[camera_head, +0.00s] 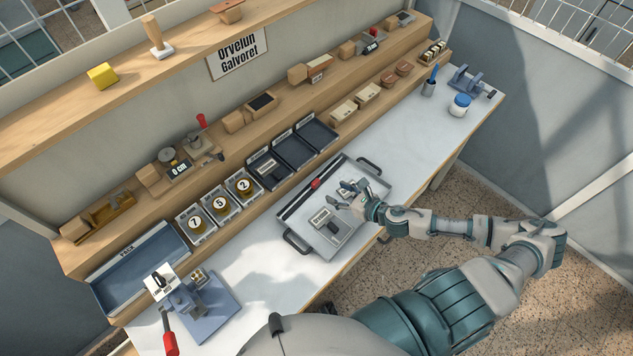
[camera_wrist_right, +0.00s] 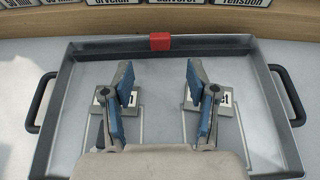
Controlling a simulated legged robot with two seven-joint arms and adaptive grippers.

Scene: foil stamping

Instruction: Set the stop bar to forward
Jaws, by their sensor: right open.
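A dark bar with a red tab (camera_head: 315,183) runs along the far side of a grey metal tray (camera_head: 290,214); I take it for the stop bar. The red tab (camera_wrist_right: 160,41) shows at the middle of the tray's far edge in the right wrist view. My right gripper (camera_head: 347,192) is over the tray, nearer to me than the bar. In the wrist view its two blue-padded fingers (camera_wrist_right: 160,78) are wide apart with nothing between them, short of the red tab. My left gripper is not in view.
Two small grey blocks with labels (camera_wrist_right: 222,101) lie in the tray, partly behind my fingers. A grey plate (camera_head: 327,227) also lies there. Black handles (camera_head: 297,242) stick out at the tray's ends. A press with a red lever (camera_head: 170,343) stands left; dark bins (camera_head: 293,151) stand behind.

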